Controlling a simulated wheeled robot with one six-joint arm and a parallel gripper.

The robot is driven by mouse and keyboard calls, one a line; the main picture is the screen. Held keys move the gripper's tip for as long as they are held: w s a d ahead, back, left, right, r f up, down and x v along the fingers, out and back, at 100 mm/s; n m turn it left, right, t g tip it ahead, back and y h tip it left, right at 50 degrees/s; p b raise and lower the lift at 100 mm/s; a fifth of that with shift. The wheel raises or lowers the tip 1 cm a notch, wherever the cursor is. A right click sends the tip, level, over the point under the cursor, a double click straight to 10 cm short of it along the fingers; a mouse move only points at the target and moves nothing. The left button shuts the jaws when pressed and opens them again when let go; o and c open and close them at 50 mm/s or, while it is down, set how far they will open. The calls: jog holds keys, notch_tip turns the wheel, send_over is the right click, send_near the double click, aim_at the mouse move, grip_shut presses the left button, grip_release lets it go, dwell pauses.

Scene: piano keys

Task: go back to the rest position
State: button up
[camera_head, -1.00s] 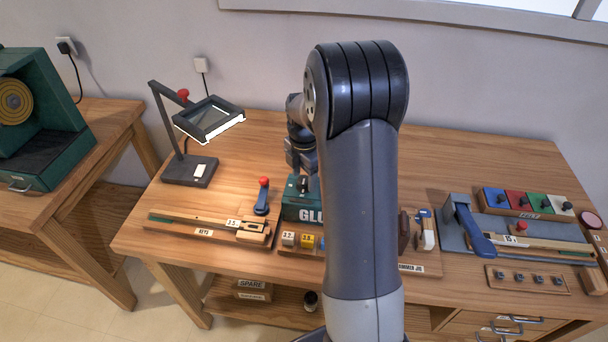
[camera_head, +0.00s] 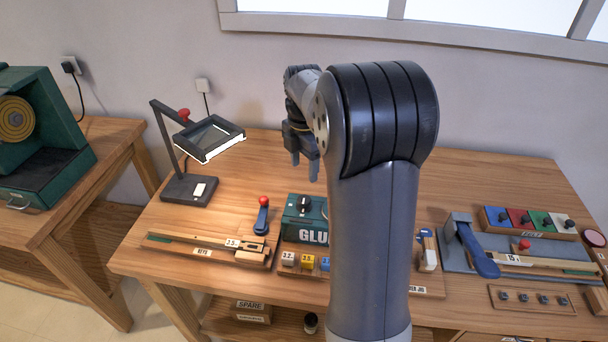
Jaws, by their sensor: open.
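My gripper (camera_head: 304,172) hangs in the air above the back middle of the workbench (camera_head: 480,166), behind and above the green glue box (camera_head: 300,216). Its two fingers point down and stand apart, with nothing seen between them. My raised arm fills the middle of the view and hides part of the bench and the right side of the glue box.
A lamp (camera_head: 208,138) stands left of my gripper. A tray of keys (camera_head: 200,246) and a blue lever with a red knob (camera_head: 262,216) lie in front. A blue clamp (camera_head: 470,245) and a colored box (camera_head: 530,222) stand at right. The back right bench is clear.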

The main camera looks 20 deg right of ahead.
aim_at(304, 199)
jog(key=shift+r, duration=0.1)
notch_tip(304, 199, down, 11)
jog(key=shift+r+p, duration=0.1)
jog(key=shift+p, duration=0.2)
dwell(0.4)
jog(key=shift+r, duration=0.1)
